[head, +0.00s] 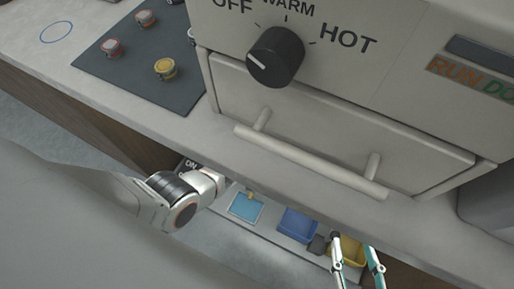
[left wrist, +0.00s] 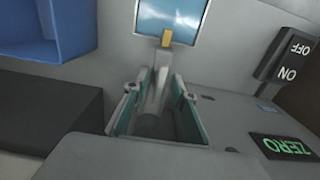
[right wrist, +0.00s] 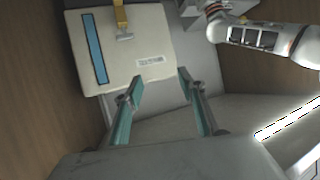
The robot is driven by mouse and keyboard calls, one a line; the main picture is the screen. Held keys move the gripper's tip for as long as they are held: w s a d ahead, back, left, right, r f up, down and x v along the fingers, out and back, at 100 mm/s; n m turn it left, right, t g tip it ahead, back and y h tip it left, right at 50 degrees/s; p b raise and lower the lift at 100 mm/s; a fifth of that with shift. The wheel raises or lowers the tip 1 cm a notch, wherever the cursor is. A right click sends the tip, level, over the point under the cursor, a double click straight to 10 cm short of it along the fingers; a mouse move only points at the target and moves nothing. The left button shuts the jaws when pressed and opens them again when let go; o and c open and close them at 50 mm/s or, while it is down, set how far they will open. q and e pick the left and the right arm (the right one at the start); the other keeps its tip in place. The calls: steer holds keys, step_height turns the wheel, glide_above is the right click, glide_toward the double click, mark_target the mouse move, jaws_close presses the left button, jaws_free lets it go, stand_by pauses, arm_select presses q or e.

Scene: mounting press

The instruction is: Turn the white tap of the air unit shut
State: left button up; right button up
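A pale tap lever (left wrist: 156,82) shows in the left wrist view, below a blue panel with a yellow tab. I take it for the white tap of the air unit. My left gripper (left wrist: 155,92) is open, with one teal-padded finger on each side of the lever. I cannot tell whether either finger touches it. In the head view my left arm reaches under the counter edge, and its fingers are hidden. My right gripper (head: 352,244) is open and empty over the lower shelf; it also shows in the right wrist view (right wrist: 160,82).
An ON/OFF plate (left wrist: 288,57) and a green ZERO label (left wrist: 284,147) are right of the left gripper. A blue bin (head: 298,225) and a yellow bin (head: 346,250) stand on the lower shelf. The counter edge and drawer handle (head: 310,160) overhang it.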

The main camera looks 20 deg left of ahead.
arm_select(q)
jaws_close()
steer(key=shift+m, duration=0.4)
steer(key=m, duration=0.2)
steer(key=shift+m, duration=0.4)
steer(key=m, duration=0.4)
steer(key=shift+s+p, duration=0.1)
steer(key=shift+p, duration=0.3)
steer(key=m, duration=0.5)
steer(key=shift+a+f+m, duration=0.1)
steer(key=shift+m, duration=0.3)
steer(key=m, duration=0.4)
arm_select(e)
steer(key=shift+s+d+f, duration=0.25)
steer(key=shift+d+f, duration=0.1)
steer(key=shift+d, duration=0.05)
arm_select(q)
steer(key=shift+m, duration=0.4)
